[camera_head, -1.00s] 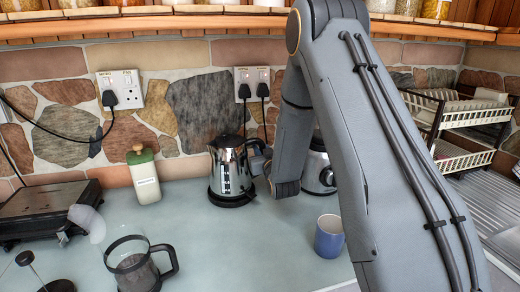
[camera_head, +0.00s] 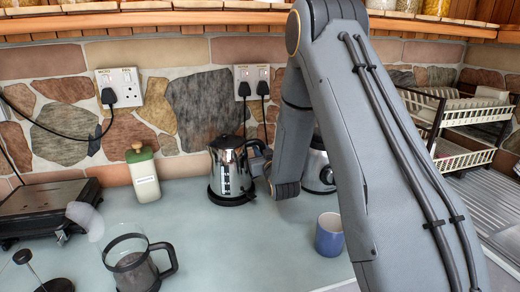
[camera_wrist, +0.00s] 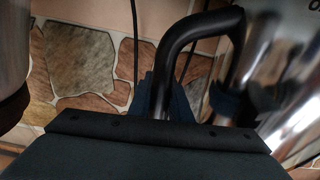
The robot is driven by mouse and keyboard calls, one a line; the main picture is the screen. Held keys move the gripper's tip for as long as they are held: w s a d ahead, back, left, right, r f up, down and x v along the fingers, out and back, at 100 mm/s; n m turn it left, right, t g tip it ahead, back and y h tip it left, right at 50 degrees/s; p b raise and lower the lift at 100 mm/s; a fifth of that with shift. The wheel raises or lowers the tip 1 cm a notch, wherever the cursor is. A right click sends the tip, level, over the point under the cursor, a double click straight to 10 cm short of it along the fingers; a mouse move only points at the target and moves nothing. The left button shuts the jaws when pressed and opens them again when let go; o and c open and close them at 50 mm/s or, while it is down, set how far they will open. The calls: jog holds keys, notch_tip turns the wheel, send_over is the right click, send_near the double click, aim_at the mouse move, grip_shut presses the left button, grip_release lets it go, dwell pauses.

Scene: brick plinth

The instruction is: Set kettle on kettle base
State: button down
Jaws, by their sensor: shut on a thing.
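The shiny steel kettle (camera_head: 229,172) stands upright near the back wall in the head view. A dark round kettle base (camera_head: 231,199) shows right under it. I cannot tell if the kettle rests fully on it. My gripper (camera_head: 260,160) is at the kettle's right side, partly hidden by my wrist. In the wrist view, my gripper (camera_wrist: 193,98) is shut on the black kettle handle (camera_wrist: 203,24), and the steel kettle body (camera_wrist: 296,92) fills the right side.
A blue mug (camera_head: 329,236) stands at the front right. A glass press jug (camera_head: 138,264) and a green-lidded bottle (camera_head: 143,174) stand to the left, with a dark grill (camera_head: 40,208) beyond. A steel appliance (camera_head: 317,170) is right of the kettle. The middle counter is clear.

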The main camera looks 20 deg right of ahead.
jog(key=c, duration=1.9)
grip_release()
jog(key=shift+s+p, duration=0.95)
jog(key=shift+s, duration=4.55)
jog(key=shift+f, duration=0.1)
